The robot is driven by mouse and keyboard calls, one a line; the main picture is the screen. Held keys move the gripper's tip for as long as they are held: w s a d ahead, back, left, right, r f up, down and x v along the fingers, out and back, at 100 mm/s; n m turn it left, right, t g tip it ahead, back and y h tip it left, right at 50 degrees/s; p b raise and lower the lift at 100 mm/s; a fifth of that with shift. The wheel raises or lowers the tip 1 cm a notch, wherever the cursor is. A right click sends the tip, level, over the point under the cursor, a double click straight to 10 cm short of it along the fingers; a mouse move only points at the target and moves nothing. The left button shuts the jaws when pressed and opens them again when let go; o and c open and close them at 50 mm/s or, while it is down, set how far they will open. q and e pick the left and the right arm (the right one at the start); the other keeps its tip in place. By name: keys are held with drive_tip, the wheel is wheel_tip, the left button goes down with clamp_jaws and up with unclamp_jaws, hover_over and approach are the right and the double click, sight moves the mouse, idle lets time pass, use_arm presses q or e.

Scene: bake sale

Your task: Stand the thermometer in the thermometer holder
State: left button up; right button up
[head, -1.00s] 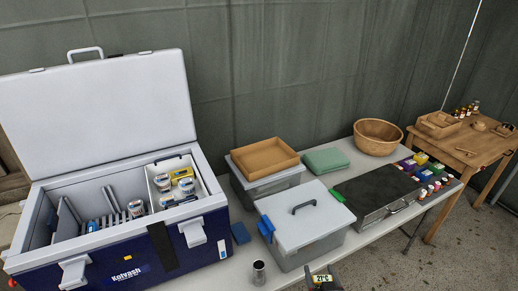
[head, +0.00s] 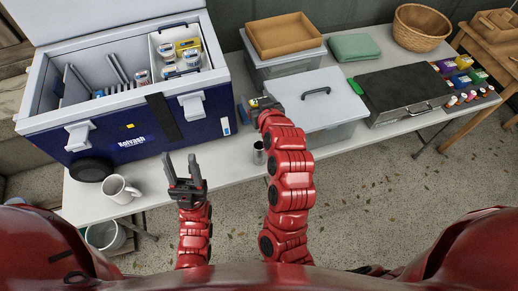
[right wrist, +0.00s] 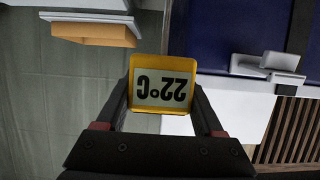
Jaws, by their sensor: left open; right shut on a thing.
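The thermometer has a yellow-framed display that reads 22°C upside down in the right wrist view (right wrist: 163,86). My right gripper (right wrist: 163,105) is shut on it. A small upright metal cylinder (head: 259,153), which looks like the thermometer holder, stands near the table's front edge, just left of my right arm. The thermometer is apart from it, farther back. My left gripper (head: 185,175) is open and empty, left of the cylinder.
The blue cooler (head: 185,128) stands open at left, with tubs inside. A grey lidded box (head: 335,95) is right of my right gripper. A black case (head: 405,88) lies farther right. A white mug (head: 120,190) and a black round thing (head: 92,169) are at the left front.

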wheel_tip(320, 180, down, 17)
drive_tip(key=p, duration=0.4)
drive_tip(key=shift+f, duration=0.15)
drive_tip(key=shift+f+b, duration=0.45)
drive_tip(key=shift+b, duration=0.05)
drive_tip(key=o, duration=1.3)
drive_tip(key=shift+s, duration=0.1)
drive_tip(key=shift+o, duration=0.2)
drive_tip(key=shift+r, duration=0.15)
